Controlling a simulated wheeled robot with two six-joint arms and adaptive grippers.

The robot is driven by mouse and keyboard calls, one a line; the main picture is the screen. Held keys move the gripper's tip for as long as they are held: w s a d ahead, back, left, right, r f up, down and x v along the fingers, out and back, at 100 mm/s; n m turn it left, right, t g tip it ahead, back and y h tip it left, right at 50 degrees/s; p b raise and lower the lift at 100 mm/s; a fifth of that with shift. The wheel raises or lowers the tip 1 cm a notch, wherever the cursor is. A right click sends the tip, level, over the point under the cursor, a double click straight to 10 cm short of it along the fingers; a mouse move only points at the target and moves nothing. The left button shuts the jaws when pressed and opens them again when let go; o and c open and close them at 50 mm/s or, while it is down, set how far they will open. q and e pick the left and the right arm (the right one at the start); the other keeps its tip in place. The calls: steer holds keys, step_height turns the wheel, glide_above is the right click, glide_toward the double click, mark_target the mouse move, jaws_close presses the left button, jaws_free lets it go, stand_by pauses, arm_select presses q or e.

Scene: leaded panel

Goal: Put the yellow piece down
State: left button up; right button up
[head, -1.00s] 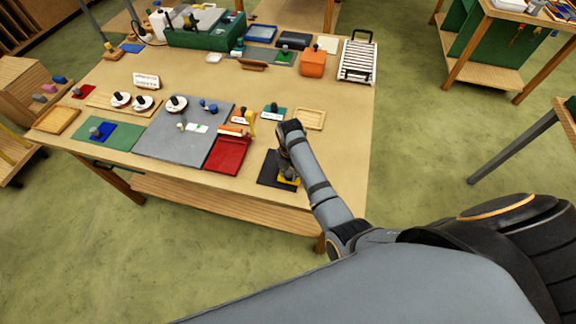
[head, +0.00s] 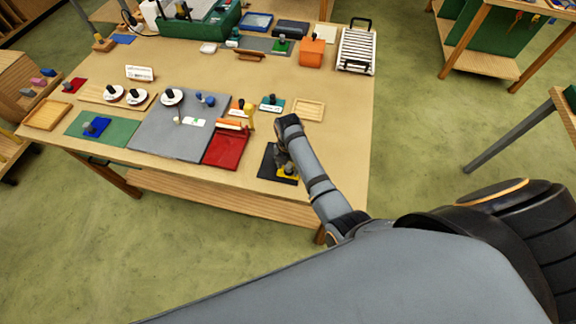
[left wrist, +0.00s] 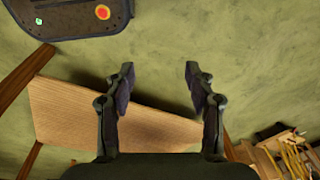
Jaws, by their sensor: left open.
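The yellow piece (head: 289,178) shows as a small yellow patch at the right side of the black mat (head: 267,171), near the table's front edge. My right gripper (head: 286,168) is low over the mat, right at the yellow piece. The gripper and arm hide much of the piece, so I cannot tell whether the fingers are shut on it or whether it rests flat on the mat. My left gripper (left wrist: 158,85) is open and empty in the left wrist view, with floor and a wooden board beyond it.
Left of the black mat lie a red tray (head: 226,150), a grey mat (head: 165,137) and a green mat (head: 121,132) with a blue piece (head: 96,127). A shallow wooden tray (head: 309,110) lies behind my right gripper. The table's right front area (head: 350,150) is bare.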

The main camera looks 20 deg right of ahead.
mark_target(288, 164)
steer(key=shift+r, duration=0.3)
step_height(288, 164, up, 5)
steer(key=shift+r+b, duration=0.15)
steer(key=shift+b, duration=0.75)
arm_select(q)
steer(key=s+f, duration=0.1)
steer(key=f, duration=0.1)
steer(key=shift+s+f+b, duration=0.3)
steer(key=shift+s, duration=0.05)
arm_select(e)
step_height(288, 164, up, 7)
steer(key=shift+f, duration=0.2)
steer(key=shift+f, duration=0.1)
